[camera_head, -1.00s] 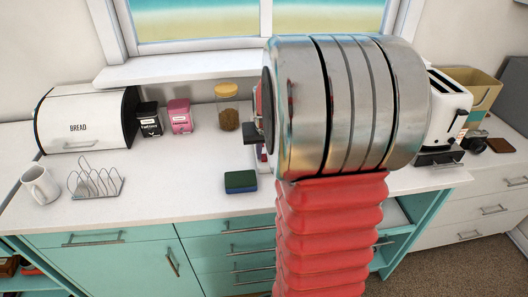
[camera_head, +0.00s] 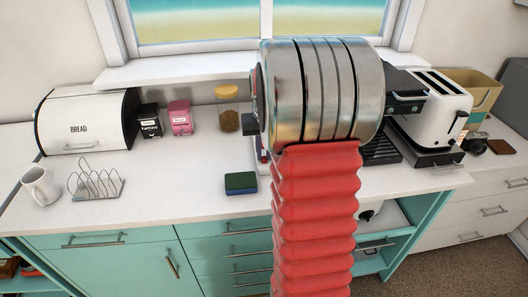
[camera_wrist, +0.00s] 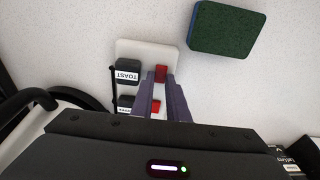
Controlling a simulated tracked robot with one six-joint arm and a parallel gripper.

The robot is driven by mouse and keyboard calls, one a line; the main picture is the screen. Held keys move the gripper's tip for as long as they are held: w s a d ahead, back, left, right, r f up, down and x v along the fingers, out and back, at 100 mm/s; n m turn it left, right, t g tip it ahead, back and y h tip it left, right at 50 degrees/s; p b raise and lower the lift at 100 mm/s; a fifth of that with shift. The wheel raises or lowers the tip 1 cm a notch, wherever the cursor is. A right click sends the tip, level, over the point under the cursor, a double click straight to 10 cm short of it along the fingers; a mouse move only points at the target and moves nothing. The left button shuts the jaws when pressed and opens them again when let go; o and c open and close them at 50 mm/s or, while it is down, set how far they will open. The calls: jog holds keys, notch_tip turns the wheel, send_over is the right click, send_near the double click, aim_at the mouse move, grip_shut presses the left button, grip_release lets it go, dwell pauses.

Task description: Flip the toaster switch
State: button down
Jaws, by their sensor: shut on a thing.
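A white power strip (camera_wrist: 135,50) lies on the counter in the wrist view, with a black plug labelled TOAST (camera_wrist: 127,72) in it. The red toaster switch (camera_wrist: 161,73) is beside this plug. A second plug (camera_wrist: 126,102) with a partly hidden label and another red switch (camera_wrist: 156,107) are below. My gripper (camera_wrist: 172,84) reaches over the strip, its narrow fingers close together at the toaster switch and shut on it; the contact itself is partly hidden. The white toaster (camera_head: 432,105) stands at the right in the head view. My arm covers most of the strip there.
A green and blue sponge (camera_head: 240,183) lies on the counter (camera_head: 180,195) near the strip; it also shows in the wrist view (camera_wrist: 228,30). A toast rack (camera_head: 97,182), mug (camera_head: 41,186), bread bin (camera_head: 85,120), tins (camera_head: 180,117) and jar (camera_head: 227,108) stand left.

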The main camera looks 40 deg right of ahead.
jog(key=c, duration=2)
grip_release()
notch_tip(320, 180, up, 14)
jog(key=s+a, duration=0.1)
jog(key=shift+s+f, duration=0.2)
jog(key=shift+s, duration=0.05)
